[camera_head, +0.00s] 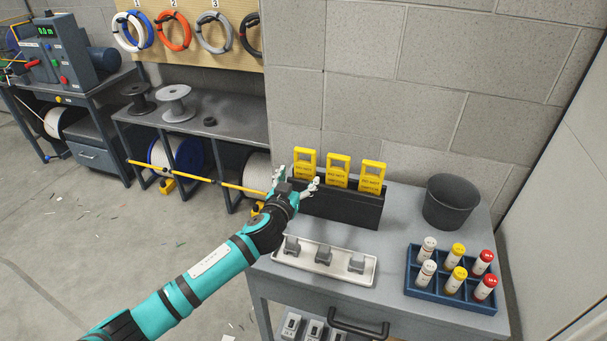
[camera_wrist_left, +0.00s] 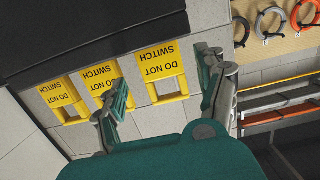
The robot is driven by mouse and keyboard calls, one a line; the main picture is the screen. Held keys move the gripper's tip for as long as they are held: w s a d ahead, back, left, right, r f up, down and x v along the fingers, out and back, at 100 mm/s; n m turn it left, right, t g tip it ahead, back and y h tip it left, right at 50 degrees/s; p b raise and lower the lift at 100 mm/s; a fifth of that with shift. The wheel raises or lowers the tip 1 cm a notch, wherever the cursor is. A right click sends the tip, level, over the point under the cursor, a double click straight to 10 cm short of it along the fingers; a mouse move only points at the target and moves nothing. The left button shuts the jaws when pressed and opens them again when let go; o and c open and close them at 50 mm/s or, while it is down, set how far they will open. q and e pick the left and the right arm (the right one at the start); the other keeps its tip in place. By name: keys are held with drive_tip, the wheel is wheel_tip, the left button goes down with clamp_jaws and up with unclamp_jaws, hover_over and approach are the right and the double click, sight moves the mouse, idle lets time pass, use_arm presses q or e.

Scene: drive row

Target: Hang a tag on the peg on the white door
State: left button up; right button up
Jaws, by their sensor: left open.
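Three yellow tags stand in a row in a black holder on the grey cabinet top: a left tag (camera_head: 304,160), a middle tag (camera_head: 338,170) and a right tag (camera_head: 372,177). The black holder (camera_head: 345,210) stands near the wall. My left gripper (camera_head: 298,181) is open in front of the left tag. In the left wrist view, one tag (camera_wrist_left: 161,66), reading "DO NOT SWITCH", shows between the spread fingers (camera_wrist_left: 169,70); contact cannot be told. A pale panel (camera_head: 569,210) at the right edge may be the white door; no peg shows on it. My right gripper is not in view.
On the grey cabinet top (camera_head: 412,196) are a white tray (camera_head: 322,262) with grey blocks, a dark bin (camera_head: 451,202) and a blue rack (camera_head: 450,298) with several capped tubes. Floor at left is mostly free.

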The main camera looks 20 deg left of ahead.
sight(304, 170)
use_arm(q)
drive_tip(key=shift+w+d+f+b, duration=0.15)
drive_tip(key=shift+w+b, duration=0.45)
drive_tip(key=shift+w, duration=0.7)
drive_tip(key=shift+w+f+b, duration=0.25)
drive_tip(key=shift+w+b, duration=0.3)
drive_tip(key=shift+w, duration=0.75)
drive_tip(key=c, duration=1)
drive_tip(key=shift+r+p, duration=2)
drive_tip(key=shift+r, duration=0.3)
